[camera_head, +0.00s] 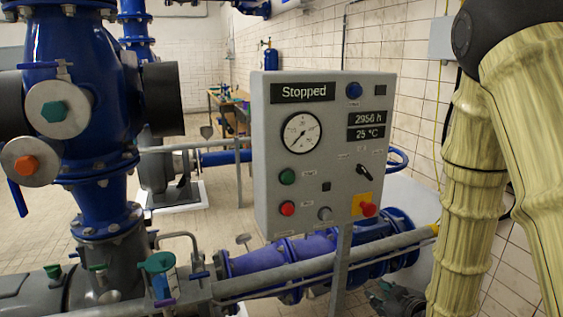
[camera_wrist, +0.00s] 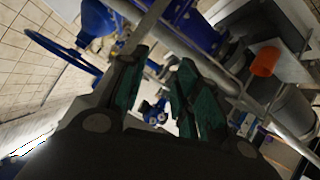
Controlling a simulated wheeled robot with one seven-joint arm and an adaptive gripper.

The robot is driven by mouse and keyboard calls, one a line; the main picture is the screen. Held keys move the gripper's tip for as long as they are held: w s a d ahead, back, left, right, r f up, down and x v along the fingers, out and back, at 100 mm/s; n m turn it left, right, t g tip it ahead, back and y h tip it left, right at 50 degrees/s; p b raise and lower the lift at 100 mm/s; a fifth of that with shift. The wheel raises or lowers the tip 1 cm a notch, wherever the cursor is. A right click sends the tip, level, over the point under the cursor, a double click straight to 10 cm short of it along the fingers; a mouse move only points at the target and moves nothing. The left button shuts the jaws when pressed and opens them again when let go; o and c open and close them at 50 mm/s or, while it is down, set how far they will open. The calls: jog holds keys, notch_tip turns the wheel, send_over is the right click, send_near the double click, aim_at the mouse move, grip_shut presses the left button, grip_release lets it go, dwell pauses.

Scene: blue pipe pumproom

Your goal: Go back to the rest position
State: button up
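My arm (camera_head: 470,190) fills the right side of the head view, in front of the tiled wall, bent with its links hanging down. My gripper (camera_wrist: 158,75) shows in the wrist view with its two dark fingers and green pads apart. Nothing is between the pads; pipework shows through the gap. In the head view, a dark shape with green parts at the bottom right may be my gripper, partly cut off by the frame edge.
A grey control panel (camera_head: 325,150) reading "Stopped" stands on a post left of my arm. Blue pipes (camera_head: 285,255) and a grey rail (camera_head: 240,285) run below it. A large blue valve body (camera_head: 75,70) stands left. A blue handwheel (camera_wrist: 55,55) shows in the wrist view.

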jog(key=s+f+m+g+h, duration=0.15)
jog(key=s+f+g, duration=0.4)
jog(key=f, duration=0.85)
jog(key=s+a+f+m+g, duration=0.1)
jog(key=s+f+m+g, duration=0.1)
jog(key=s+f, duration=0.4)
jog(key=s+a+f+m+g, duration=0.1)
jog(key=s+f+g, duration=0.1)
jog(key=s+f, duration=0.5)
jog(key=s+f+m+g, duration=0.2)
jog(key=s+f, duration=0.5)
jog(key=s, duration=0.9)
jog(key=shift+a+m+h, duration=0.35)
jog(key=shift+a+h, duration=0.05)
jog(key=shift+h, duration=0.05)
jog(key=shift+f, duration=0.1)
